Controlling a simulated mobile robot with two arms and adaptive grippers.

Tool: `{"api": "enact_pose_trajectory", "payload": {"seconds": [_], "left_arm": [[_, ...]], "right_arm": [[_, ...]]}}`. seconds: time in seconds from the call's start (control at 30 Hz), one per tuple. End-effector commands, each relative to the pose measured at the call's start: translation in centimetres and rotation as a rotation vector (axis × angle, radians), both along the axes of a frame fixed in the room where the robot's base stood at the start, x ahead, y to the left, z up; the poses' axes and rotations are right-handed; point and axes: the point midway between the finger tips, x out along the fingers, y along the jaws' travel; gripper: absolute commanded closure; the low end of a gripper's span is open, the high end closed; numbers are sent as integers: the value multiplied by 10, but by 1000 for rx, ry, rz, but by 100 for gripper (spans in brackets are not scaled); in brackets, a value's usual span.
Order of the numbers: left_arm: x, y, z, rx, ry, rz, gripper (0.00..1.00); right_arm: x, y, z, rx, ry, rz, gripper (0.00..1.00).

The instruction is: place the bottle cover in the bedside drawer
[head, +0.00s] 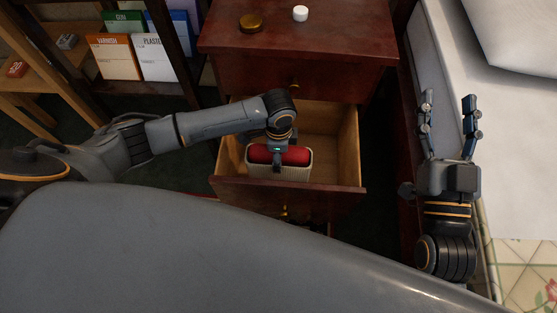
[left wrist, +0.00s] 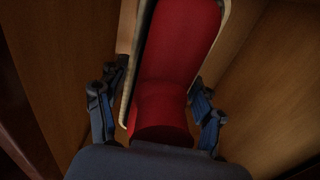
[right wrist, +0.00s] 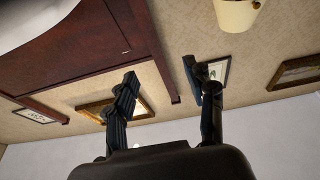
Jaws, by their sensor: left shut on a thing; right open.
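The bottle cover (head: 293,174) looks cream and ribbed, with a rounded red body (head: 296,156) inside it. It is within the open bedside drawer (head: 345,145), behind the drawer front; I cannot tell if it touches the floor. My left gripper (head: 278,156) reaches down from above and is shut on it. In the left wrist view, its fingers (left wrist: 157,108) stand either side of the red body, with the cream rim (left wrist: 137,60) along it. My right gripper (head: 448,98) is open and empty beside the bed; in the right wrist view its fingers (right wrist: 160,75) are spread.
The dark red bedside cabinet (head: 350,45) carries a white round thing (head: 300,13) and a brownish-gold round thing (head: 251,23). A shelf with boxes (head: 113,57) stands at the left. The bed (head: 500,130) is at the right, close to the right gripper.

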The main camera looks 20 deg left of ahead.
Motion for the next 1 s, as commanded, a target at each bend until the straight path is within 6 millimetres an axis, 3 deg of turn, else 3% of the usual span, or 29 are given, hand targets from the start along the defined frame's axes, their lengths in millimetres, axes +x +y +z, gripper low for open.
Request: {"api": "enact_pose_trajectory", "payload": {"seconds": [0.43,0.9,0.93,1.0], "left_arm": [[1,0,-34,0,-2,0,82],[0,0,-38,-1,-1,0,82],[0,0,-40,0,0,0,31],[0,0,-39,0,-1,0,17]], "right_arm": [[-34,0,58,107,-377,21,46],[-38,-1,64,115,-406,23,46],[-38,-1,63,115,-404,23,46],[-38,-1,63,115,-404,23,46]]}}
